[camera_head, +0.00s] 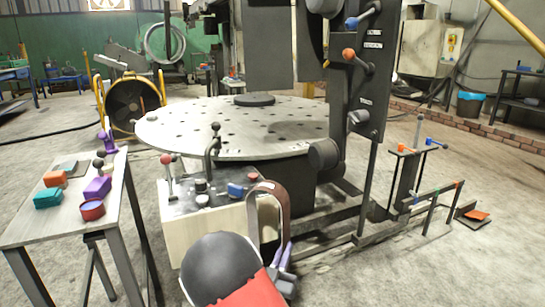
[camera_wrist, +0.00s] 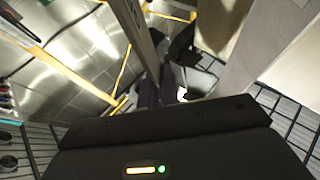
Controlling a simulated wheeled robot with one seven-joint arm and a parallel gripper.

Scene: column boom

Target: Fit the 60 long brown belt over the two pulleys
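The brown belt (camera_head: 268,190) is an upright loop in front of the round metal table, at the lower middle of the head view. My gripper (camera_head: 284,250) is at its lower end, with purple-grey fingers that look closed on the belt's lower right side. My own arm partly hides the grip. In the wrist view, dark finger shapes (camera_wrist: 158,92) lie close together beyond the black gripper body, and I cannot make out the belt. I cannot identify the two pulleys for certain; a dark round drum (camera_head: 323,154) sits low beside the black column.
The perforated round table (camera_head: 240,128) stands behind the belt, with a lever-topped control box (camera_head: 215,225) below it. A side table (camera_head: 65,215) at left holds small coloured parts. A lever panel (camera_head: 371,70) rises at right. A low rail stand (camera_head: 430,195) is farther right.

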